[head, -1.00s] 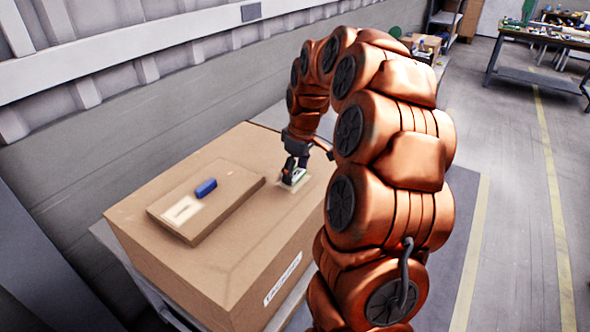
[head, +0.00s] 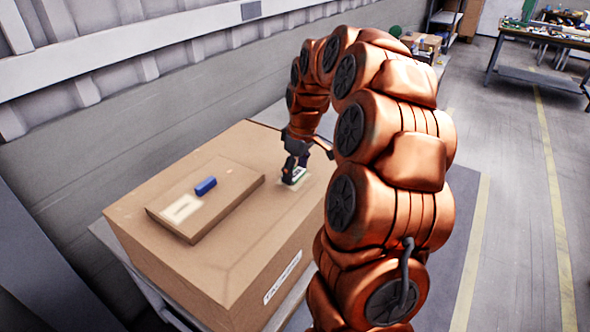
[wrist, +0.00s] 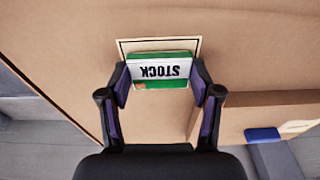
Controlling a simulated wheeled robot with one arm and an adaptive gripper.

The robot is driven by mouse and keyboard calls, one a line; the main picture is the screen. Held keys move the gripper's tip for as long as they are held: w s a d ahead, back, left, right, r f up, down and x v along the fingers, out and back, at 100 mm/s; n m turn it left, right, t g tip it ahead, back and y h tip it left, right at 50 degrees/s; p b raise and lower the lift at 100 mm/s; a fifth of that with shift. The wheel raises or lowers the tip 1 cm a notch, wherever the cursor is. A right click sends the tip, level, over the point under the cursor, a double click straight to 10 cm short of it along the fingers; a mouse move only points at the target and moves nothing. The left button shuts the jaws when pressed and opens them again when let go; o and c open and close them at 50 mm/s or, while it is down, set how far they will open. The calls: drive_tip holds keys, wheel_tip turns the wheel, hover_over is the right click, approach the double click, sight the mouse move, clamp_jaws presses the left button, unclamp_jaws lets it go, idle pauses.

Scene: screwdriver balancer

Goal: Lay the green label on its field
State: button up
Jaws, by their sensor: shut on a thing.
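The green label (wrist: 160,83) has a white band reading STOCK, upside down in the wrist view. My gripper (wrist: 160,74) is shut on it, one finger at each short end. In the head view the label (head: 296,176) is small and partly hidden by my gripper (head: 295,171). A pale field (wrist: 185,44) with a dark outline lies on the big carton's top, right under the label. Its far edge and corners show past the label; the rest is covered. I cannot tell whether the label touches the field.
The big cardboard carton (head: 240,245) fills the work area. A flat carton (head: 228,207) lies on it to the left, bearing a blue block (head: 206,186) and another pale outlined field (head: 183,209). A white printed label (head: 282,277) is on the big carton's front side. A wall stands behind.

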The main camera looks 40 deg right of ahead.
idle(0.3)
drive_tip(key=o, duration=0.9)
drive_tip(key=r, duration=0.4)
drive_tip(key=s+r, duration=0.1)
drive_tip(key=r, duration=0.6)
drive_tip(key=shift+s+d+r, duration=0.3)
drive_tip(key=shift+s+r, duration=0.05)
drive_tip(key=shift+r, duration=0.05)
